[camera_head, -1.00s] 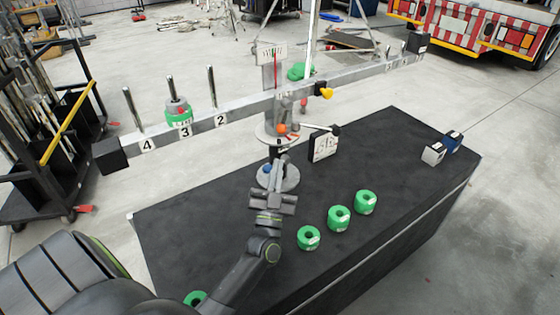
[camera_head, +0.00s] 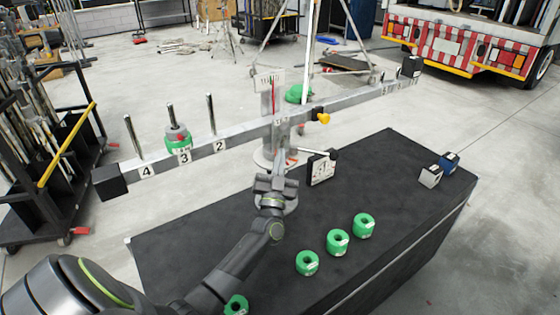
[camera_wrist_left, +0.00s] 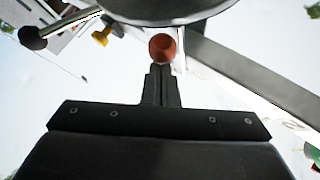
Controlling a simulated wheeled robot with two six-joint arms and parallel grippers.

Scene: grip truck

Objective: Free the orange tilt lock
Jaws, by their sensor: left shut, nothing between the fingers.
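My left gripper (camera_head: 279,158) reaches to the balance's central post. Its fingers (camera_wrist_left: 160,72) are shut and empty, with their tips right at the knob's near side. I cannot tell whether they touch it. The long numbered beam (camera_head: 245,128) slopes, its left end lower in the picture. A green weight (camera_head: 178,143) sits on its peg 3. My right gripper is not in view.
Three green weights (camera_head: 337,242) stand in a row on the black table (camera_head: 400,175), and another (camera_head: 236,305) is at its near edge. A white-faced box (camera_head: 321,168) stands right of the post. A yellow knob (camera_head: 323,118) is on the beam. Small boxes (camera_head: 431,177) sit at far right.

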